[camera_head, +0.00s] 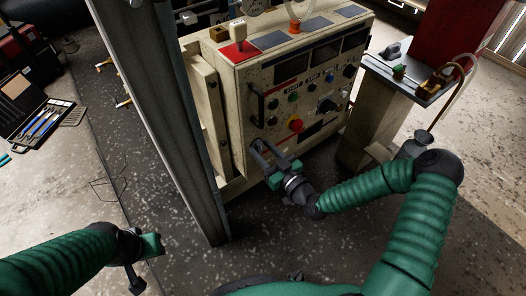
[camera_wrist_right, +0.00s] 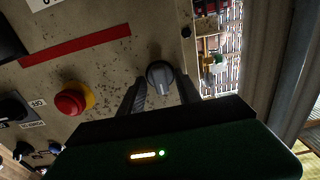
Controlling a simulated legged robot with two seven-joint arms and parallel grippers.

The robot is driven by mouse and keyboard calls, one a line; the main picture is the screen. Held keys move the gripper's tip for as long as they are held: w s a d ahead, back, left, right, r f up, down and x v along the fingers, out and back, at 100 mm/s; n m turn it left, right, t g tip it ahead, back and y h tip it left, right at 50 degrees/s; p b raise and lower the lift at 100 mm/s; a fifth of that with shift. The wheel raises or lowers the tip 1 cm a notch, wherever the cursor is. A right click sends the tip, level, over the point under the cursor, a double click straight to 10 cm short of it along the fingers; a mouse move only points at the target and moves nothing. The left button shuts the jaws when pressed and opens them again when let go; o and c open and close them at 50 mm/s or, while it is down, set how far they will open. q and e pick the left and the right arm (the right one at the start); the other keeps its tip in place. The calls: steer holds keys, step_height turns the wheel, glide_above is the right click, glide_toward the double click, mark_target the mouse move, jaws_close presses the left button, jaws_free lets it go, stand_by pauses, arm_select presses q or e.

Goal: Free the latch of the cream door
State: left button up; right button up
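The cream door (camera_head: 282,85) is the front panel of a cream cabinet, and it looks closed. A grey knob-like latch (camera_wrist_right: 160,75) sits on its face in the right wrist view. My right gripper (camera_head: 266,152) is at the door's lower left in the head view, where it hides the latch. In the wrist view its two fingers (camera_wrist_right: 160,92) are apart, one on each side of the latch; I cannot tell whether they touch it. My left gripper (camera_head: 146,250) is low at the left, away from the cabinet, and its fingers are unclear.
A red stop button (camera_head: 296,125) and a black handle (camera_head: 257,106) stand out from the door. A tall grey post (camera_head: 160,110) rises left of the cabinet. A pedestal with fittings (camera_head: 400,75) stands at the right. A tool case (camera_head: 38,122) lies at far left.

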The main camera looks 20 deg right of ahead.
jaws_close()
steer(key=shift+r+m+p, duration=0.15)
steer(key=shift+m+p, duration=1)
steer(key=shift+m, duration=0.35)
steer(key=m+p, duration=0.2)
steer(key=m, duration=0.2)
steer(key=shift+d+m, duration=0.15)
steer(key=shift+m, duration=0.15)
steer(key=m+p, duration=0.1)
steer(key=m, duration=0.2)
steer(key=m+p, duration=0.1)
steer(key=m, duration=0.6)
steer(key=shift+d+f+p, duration=0.15)
steer(key=shift+f+p, duration=0.2)
steer(key=shift+p, duration=0.05)
steer(key=shift+m, duration=0.3)
